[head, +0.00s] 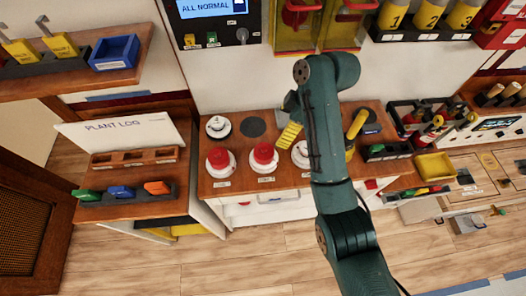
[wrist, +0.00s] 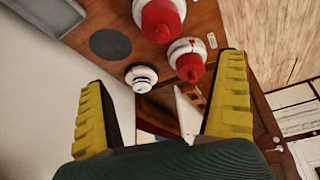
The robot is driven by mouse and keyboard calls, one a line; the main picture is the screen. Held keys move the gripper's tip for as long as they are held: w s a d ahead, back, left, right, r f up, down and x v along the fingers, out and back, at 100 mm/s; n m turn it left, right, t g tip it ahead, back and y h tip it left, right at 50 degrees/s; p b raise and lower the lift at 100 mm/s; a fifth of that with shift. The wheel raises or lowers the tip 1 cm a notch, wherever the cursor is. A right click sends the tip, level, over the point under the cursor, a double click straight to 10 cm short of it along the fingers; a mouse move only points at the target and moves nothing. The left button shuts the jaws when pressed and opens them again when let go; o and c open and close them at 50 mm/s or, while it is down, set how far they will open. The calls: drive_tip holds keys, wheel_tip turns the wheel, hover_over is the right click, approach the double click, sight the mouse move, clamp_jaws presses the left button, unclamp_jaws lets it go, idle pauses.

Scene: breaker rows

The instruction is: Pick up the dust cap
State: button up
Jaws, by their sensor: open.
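A small round white piece with a dark ring, which looks like the dust cap (head: 218,127), sits upright at the back left of the wooden bench. It also shows in the wrist view (wrist: 141,77), between my fingers in the picture but well beyond them. My gripper (wrist: 162,75) is open and empty, its yellow ribbed fingers spread wide. In the head view one yellow finger (head: 290,135) shows above the bench, to the right of the cap and apart from it. My arm hides part of the bench there.
Two red-topped white fittings (head: 218,160) (head: 264,157) stand in front of the cap. A flat dark disc (head: 252,123) lies to its right. The wall panel (head: 212,30) rises behind. A shelf with the plant log (head: 120,133) is at left, across a gap.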

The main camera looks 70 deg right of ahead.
sight(263, 151)
drive_tip(key=x, duration=0.7)
drive_tip(key=s+x, duration=0.1)
drive_tip(key=x, duration=0.2)
drive_tip(key=shift+w+a+f, duration=0.15)
drive_tip(key=shift+w+f, duration=0.05)
drive_tip(key=shift+f, duration=0.35)
drive_tip(key=p+x, duration=0.1)
drive_tip(key=x, duration=0.4)
drive_tip(key=shift+w+a+f, duration=0.1)
drive_tip(key=shift+f, duration=0.25)
drive_tip(key=c, duration=0.9)
